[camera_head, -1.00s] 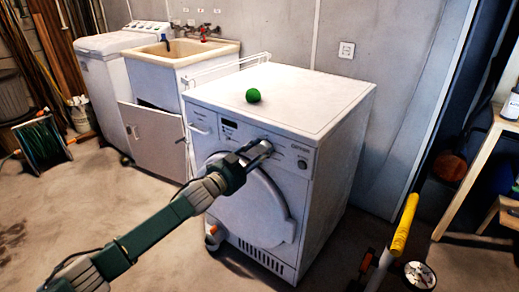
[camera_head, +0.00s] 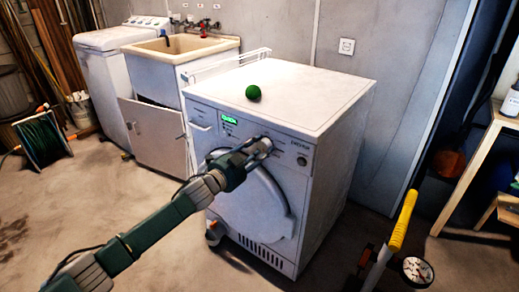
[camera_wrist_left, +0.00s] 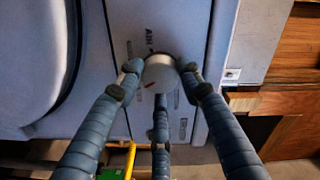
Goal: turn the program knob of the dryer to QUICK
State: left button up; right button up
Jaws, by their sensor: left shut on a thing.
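The white dryer (camera_head: 335,165) stands in the middle of the head view, its round door facing front. A green display (camera_head: 229,119) is lit on its panel. My left gripper (camera_head: 265,146) reaches the panel and hides the program knob there. In the left wrist view the round pale knob (camera_wrist_left: 160,70) sits between the fingertips of my left gripper (camera_wrist_left: 160,77), which is shut on it. A red mark shows at the knob's lower left. Small printed labels surround the knob, one above reading like AIR; the others are too small to read. My right gripper is not in view.
A green ball (camera_head: 253,93) lies on the dryer's top. A sink cabinet (camera_head: 160,135) and a white washer (camera_head: 105,75) stand to the left. A yellow-handled item (camera_head: 404,222) and a wooden bench (camera_head: 470,180) are at the right. Open floor lies front left.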

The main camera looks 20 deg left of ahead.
pick_arm(q)
jog(key=o, duration=1.2)
jog(key=shift+f, duration=0.1)
jog(key=shift+c, duration=0.2)
jog(key=v, duration=1.2)
